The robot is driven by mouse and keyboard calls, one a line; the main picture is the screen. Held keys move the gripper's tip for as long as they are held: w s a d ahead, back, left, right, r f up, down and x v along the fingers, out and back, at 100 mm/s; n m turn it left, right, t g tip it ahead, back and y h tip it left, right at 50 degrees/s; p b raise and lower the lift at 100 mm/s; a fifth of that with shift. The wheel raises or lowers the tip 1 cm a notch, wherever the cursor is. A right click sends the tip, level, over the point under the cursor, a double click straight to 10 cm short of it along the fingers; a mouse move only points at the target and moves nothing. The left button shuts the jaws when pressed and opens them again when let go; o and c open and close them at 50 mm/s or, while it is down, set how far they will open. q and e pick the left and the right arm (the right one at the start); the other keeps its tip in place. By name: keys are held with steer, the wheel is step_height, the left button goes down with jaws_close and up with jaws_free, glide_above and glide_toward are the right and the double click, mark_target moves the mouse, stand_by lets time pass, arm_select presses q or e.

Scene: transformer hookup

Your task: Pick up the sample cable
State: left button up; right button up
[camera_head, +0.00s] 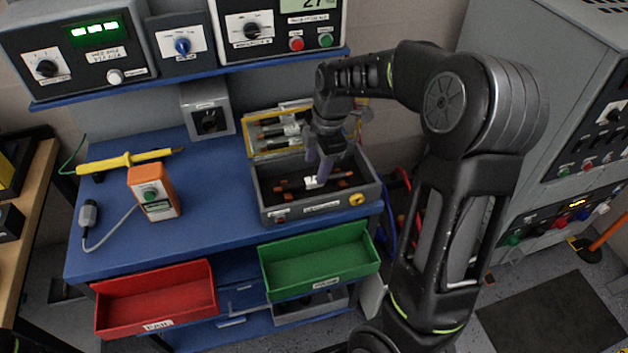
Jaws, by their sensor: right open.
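A grey open box (270,208) with a yellow-edged lid tilted up at its back stands on the right part of the blue workbench. Inside it lies a short dark rod-like piece with a white middle, which looks like the sample cable (296,186); orange holders show near it. My right gripper (319,178) points down into the box, open, with its fingertips at the white middle of this piece. Whether the fingers touch it or straddle it is hard to tell. My right arm comes in from the right and hides part of the lid. My left gripper is not in view.
An orange tester (153,193) with a wired grey plug and a yellow probe (125,161) lie on the bench's left. Open red (155,296) and green (318,262) drawers jut out in front. A shelf of instruments (180,80) overhangs behind. A grey cabinet (560,120) stands right.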

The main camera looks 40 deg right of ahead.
mark_target(314, 180)
steer(key=shift+f, duration=0.25)
steer(key=shift+w+f+p, duration=0.2)
steer(key=shift+f+p, duration=0.25)
steer(key=shift+f, duration=0.75)
steer(key=shift+w+f+p, duration=0.2)
steer(key=shift+f+p, duration=0.25)
steer(key=shift+f, duration=0.7)
steer(key=shift+c, duration=0.2)
jaws_close()
